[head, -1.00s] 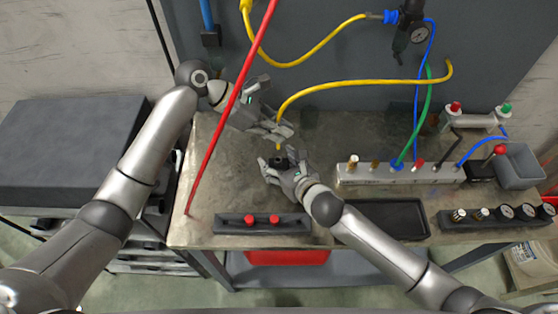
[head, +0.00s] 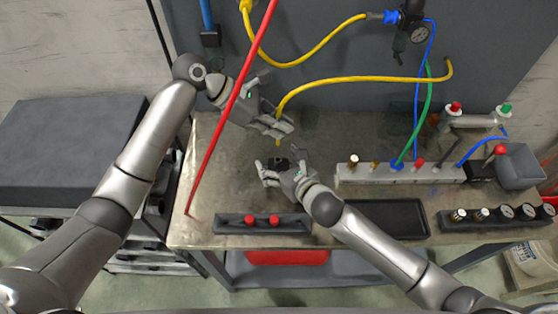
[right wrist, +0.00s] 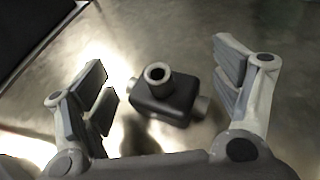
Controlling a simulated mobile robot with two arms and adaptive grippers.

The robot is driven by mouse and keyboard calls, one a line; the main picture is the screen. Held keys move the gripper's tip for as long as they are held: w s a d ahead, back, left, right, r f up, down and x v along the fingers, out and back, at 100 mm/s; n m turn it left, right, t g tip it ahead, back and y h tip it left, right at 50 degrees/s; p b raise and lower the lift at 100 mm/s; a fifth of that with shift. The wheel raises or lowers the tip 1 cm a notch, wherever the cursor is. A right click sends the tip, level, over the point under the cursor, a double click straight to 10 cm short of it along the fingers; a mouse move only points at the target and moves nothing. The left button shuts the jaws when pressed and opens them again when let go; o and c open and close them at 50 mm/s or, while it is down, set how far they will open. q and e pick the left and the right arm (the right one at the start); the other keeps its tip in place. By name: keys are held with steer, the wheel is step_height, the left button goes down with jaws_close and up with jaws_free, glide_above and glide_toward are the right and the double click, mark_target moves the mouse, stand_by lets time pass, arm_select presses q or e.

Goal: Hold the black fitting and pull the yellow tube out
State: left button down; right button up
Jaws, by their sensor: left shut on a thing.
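The black fitting (head: 281,163) stands on the bench between the fingers of my right gripper (head: 279,160). In the right wrist view the fitting (right wrist: 166,98) is a black block with metal side ports and an open, empty round port on top. My right gripper's fingers (right wrist: 168,82) are spread wide on both sides, with clear gaps to the fitting. The yellow tube (head: 345,80) arcs down from the back right into my left gripper (head: 284,128), which is shut on it near its end. The tube's short free end shows below these fingers, above and apart from the fitting.
A red hose (head: 232,105) runs diagonally in front of my left arm. A white manifold (head: 350,174) with coloured hoses stands to the right. A black tray (head: 382,219) and a block with red knobs (head: 262,224) lie along the front edge.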

steer(key=shift+s, duration=0.1)
stand_by(0.3)
steer(key=v, duration=1.2)
steer(key=shift+f, duration=0.1)
